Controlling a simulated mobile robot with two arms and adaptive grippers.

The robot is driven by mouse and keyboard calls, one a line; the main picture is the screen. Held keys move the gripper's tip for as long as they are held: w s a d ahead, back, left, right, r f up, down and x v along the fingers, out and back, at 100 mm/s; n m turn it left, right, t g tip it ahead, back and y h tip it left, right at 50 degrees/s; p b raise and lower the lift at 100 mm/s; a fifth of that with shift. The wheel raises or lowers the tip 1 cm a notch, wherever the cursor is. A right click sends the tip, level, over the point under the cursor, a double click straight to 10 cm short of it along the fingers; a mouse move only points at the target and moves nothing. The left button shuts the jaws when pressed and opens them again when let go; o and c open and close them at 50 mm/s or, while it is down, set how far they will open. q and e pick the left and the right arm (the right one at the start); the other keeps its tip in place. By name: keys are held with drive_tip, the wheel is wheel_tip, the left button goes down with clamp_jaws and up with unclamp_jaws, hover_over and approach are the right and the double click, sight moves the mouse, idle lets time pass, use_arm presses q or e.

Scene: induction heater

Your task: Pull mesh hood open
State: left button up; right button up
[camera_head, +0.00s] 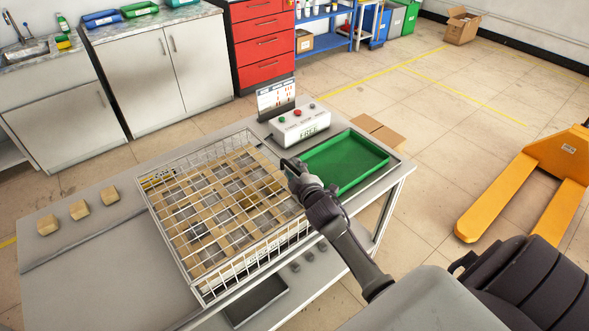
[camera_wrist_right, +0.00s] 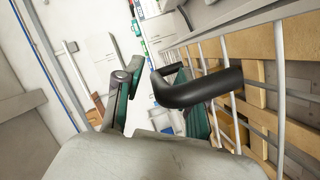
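The mesh hood (camera_head: 187,150) is a white wire cage lying over a grid of wooden blocks on the table; it looks lowered. Its bars also show at the right of the wrist view (camera_wrist_right: 279,80). A black bent handle (camera_wrist_right: 195,91) sticks out from the hood's side. My right gripper (camera_head: 292,170) is at the hood's right edge, by the handle. In the right wrist view its fingers (camera_wrist_right: 160,95) are apart, and the handle's bent end reaches in front of the right finger. I cannot tell whether they touch. My left gripper is not in view.
A green tray (camera_head: 343,146) lies just right of my right gripper. A white control box (camera_head: 300,123) with buttons and a display panel (camera_head: 276,97) stand behind the hood. Several wooden blocks (camera_head: 79,209) sit at the table's left. A yellow pallet jack (camera_head: 555,155) stands at the right.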

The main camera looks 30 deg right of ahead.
clamp_jaws()
idle(0.5)
